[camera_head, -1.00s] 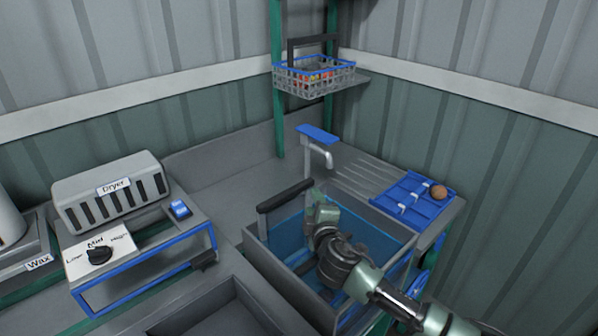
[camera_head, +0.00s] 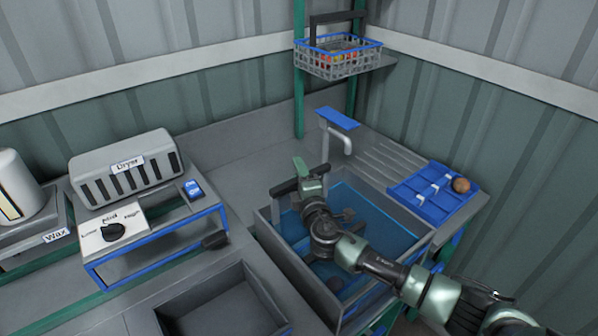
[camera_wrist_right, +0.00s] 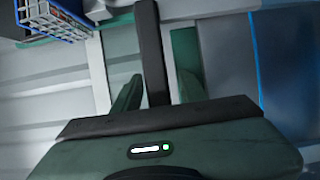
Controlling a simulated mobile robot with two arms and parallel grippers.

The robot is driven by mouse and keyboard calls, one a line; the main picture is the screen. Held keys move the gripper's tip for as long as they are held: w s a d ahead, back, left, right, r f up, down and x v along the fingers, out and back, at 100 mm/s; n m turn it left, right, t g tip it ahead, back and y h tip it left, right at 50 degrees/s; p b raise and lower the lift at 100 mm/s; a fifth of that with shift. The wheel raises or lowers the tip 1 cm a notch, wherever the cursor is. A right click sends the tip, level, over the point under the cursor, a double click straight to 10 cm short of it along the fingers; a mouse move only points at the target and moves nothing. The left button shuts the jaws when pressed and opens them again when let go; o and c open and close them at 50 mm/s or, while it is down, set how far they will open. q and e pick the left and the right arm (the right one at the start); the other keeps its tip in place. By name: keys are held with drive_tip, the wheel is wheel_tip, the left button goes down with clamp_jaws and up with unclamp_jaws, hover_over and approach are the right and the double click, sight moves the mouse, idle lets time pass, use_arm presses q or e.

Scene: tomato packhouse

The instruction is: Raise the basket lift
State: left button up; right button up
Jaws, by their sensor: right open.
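My right gripper (camera_head: 302,170) is open at the left rim of the sink-like tank (camera_head: 290,264). Its fingers are at the right end of a black handle bar (camera_head: 284,188) on the tank's left side. In the right wrist view the black bar (camera_wrist_right: 151,50) runs between the open fingers (camera_wrist_right: 155,90); I cannot tell whether they touch it. Blue liquid (camera_head: 372,215) shows in the tank, partly hidden by my arm. A wire basket (camera_head: 338,66) with blue rim and reddish fruit stands on a shelf at the green posts. My left gripper is not in view.
A tap with a blue lever (camera_head: 338,119) stands behind the tank. A blue tray (camera_head: 430,196) with a brown round fruit (camera_head: 461,185) lies at right. A dryer (camera_head: 126,170) and a dial panel (camera_head: 113,231) stand at left. An empty recessed bin (camera_head: 225,305) is in front.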

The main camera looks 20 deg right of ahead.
drive_tip(key=shift+w, duration=0.1)
clamp_jaws()
drive_tip(key=shift+f, duration=0.15)
idle(1.3)
